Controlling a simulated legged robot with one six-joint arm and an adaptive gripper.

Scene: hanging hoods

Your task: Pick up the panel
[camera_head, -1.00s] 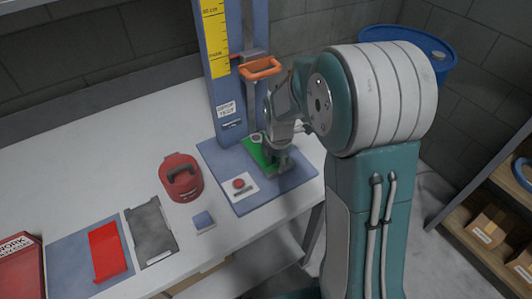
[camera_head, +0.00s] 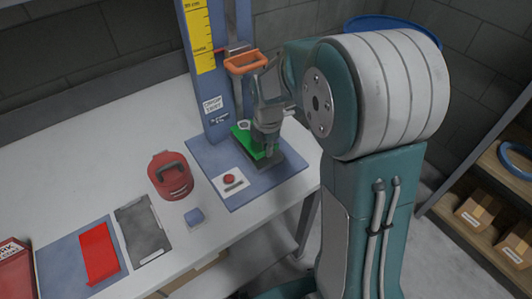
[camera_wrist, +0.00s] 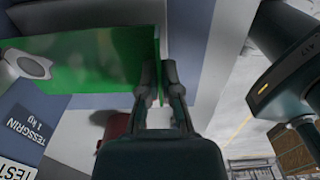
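A green panel (camera_head: 243,136) is at the foot of the blue test stand, above the blue mat and partly hidden by my gripper (camera_head: 266,152). In the wrist view, the panel (camera_wrist: 95,60) fills the upper left. Its upright lip stands between my gripper's two fingers (camera_wrist: 160,85), which look closed on it. The panel seems to sit slightly above the dark block (camera_head: 290,160) below it; any contact is hidden. A round grey ring (camera_wrist: 28,65) shows at the panel's left end.
The blue test stand (camera_head: 205,95) with an orange handle (camera_head: 246,62) rises behind my gripper. A red button plate (camera_head: 229,180), red weight (camera_head: 170,175), grey tray (camera_head: 143,230) and red panel (camera_head: 98,254) lie leftward. The back of the white bench (camera_head: 100,150) is clear.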

